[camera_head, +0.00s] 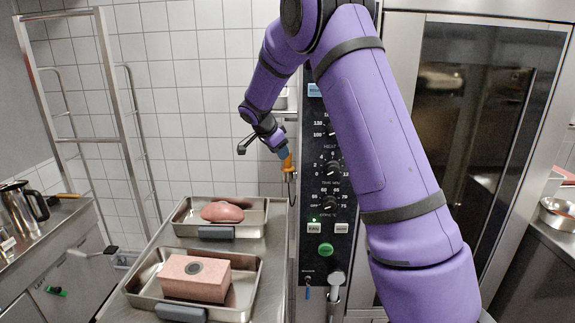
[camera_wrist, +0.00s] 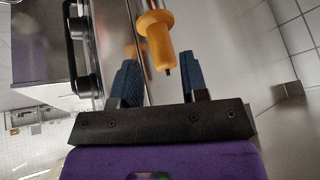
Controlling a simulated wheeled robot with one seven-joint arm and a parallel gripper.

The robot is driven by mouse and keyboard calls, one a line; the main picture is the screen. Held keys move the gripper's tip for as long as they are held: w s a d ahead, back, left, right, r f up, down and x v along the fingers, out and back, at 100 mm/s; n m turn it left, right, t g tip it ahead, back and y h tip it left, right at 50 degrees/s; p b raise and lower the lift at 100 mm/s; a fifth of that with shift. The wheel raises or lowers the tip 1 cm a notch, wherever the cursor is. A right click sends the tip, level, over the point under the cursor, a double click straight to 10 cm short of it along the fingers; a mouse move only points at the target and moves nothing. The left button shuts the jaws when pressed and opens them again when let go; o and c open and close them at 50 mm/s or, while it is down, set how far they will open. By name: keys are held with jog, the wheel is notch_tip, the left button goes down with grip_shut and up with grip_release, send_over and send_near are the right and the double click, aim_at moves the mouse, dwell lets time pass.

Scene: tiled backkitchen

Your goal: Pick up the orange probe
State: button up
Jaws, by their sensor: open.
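The orange probe (camera_head: 287,163) hangs by the left side of the oven's control panel in the head view, with its orange handle at my gripper. In the wrist view the orange probe (camera_wrist: 155,42) shows large, with a wide collar and a dark tip pointing toward the gripper's palm. My gripper (camera_wrist: 167,75) is open, with one blue finger on either side of the probe's lower end. I cannot tell whether either finger touches it. In the head view my gripper (camera_head: 283,153) is small and partly merges with the probe.
The oven control panel (camera_head: 328,180) stands right beside the probe. Below left, a steel counter (camera_head: 255,252) holds a tray (camera_head: 262,205) with pink meat (camera_head: 222,211) and a tray (camera_head: 249,268) with a pink block (camera_head: 195,279). A metal rack (camera_head: 118,110) stands at the left.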

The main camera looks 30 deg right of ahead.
aim_at(286, 168)
jog(key=x, duration=0.5)
jog(key=shift+w+d+f, duration=0.1)
jog(key=shift+w+d, duration=0.05)
jog(key=shift+d, duration=0.1)
jog(key=c, duration=0.7)
